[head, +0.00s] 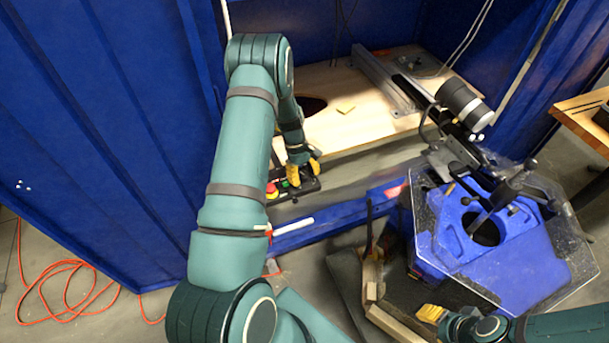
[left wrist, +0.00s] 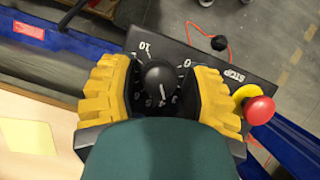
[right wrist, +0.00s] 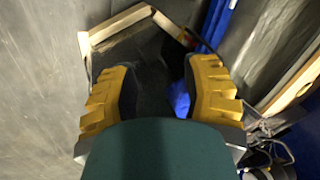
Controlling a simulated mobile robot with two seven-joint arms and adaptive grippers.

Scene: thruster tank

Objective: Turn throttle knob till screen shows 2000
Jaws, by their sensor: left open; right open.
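The throttle knob (left wrist: 160,80) is a black round dial with a white pointer line, set on a black control panel (left wrist: 200,52) with white numbers around it. My left gripper (left wrist: 162,88) is open, with one yellow finger on each side of the knob; I cannot tell whether they touch it. In the head view, my left gripper (head: 302,176) is over the control panel at the wooden bench's front edge and hides the knob. My right gripper (right wrist: 162,95) is open and empty; it also shows low in the head view (head: 432,314). I see no readable screen.
A red stop button (left wrist: 259,110) on a yellow base sits on the panel beside my left gripper. A wooden bench top (head: 350,105) lies behind. A blue stand with a clear plate (head: 460,240) is at the right. An orange cable (head: 65,290) lies on the floor.

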